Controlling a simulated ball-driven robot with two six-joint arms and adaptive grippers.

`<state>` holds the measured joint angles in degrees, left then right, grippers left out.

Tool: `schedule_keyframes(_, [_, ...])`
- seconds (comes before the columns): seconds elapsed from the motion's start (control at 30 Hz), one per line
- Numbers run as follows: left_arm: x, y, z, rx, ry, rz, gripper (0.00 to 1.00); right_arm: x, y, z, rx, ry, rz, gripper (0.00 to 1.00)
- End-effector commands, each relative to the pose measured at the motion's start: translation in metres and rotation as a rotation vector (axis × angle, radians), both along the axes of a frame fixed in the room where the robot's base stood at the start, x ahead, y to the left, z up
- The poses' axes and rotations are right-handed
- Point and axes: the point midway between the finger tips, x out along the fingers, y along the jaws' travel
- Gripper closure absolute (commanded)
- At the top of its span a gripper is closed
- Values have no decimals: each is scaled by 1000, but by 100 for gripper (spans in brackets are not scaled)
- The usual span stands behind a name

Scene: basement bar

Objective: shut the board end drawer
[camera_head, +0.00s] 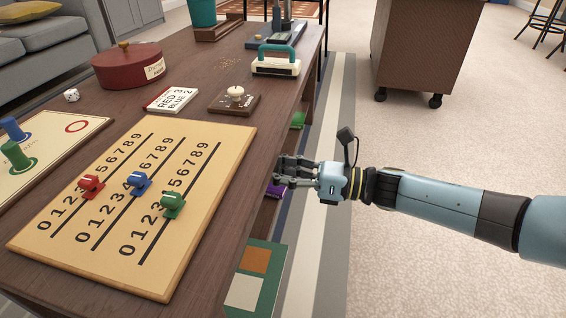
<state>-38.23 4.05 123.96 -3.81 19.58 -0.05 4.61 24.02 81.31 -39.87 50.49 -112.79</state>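A dark wooden table (204,63) runs along the left, with its long side facing my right arm. A green piece (298,121) and a purple piece (276,191) show at that side, below the tabletop. A green panel with an orange and a pale square (252,280) sticks out beside the table's near end; I cannot tell whether it is the drawer or something lying in it. No drawer front shows clearly. My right gripper (281,171) is beside the table's edge near the purple piece, fingers apart, with nothing visible between them. My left gripper is out of view.
A numbered board (70,246) with red, blue and green sliders lies on the near tabletop. A red round box (128,68), a small dial block (234,103) and a teal-handled device (276,65) stand beyond it. A wheeled cabinet (417,45) is back right.

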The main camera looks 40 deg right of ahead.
Motion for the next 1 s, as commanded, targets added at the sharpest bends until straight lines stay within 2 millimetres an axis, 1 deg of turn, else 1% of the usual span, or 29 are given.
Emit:
schedule_keyframes(0.27, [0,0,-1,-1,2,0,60,2,1,0,-2,-2,-4,100])
schedule_keyframes(0.3, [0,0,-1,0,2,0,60,2,1,0,-2,-2,-4,65])
schedule_keyframes(0.4, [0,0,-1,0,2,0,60,2,1,0,-2,-2,-3,52])
schedule_keyframes(0.47, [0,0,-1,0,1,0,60,2,1,0,-2,-2,-3,45])
schedule_keyframes(0.77, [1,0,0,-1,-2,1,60,-1,-1,0,-2,-1,-2,45])
schedule_keyframes(0.87, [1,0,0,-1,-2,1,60,-9,-8,-1,-4,0,-1,45])
schedule_keyframes(1.0, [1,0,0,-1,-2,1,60,-31,-27,-2,-5,4,0,45])
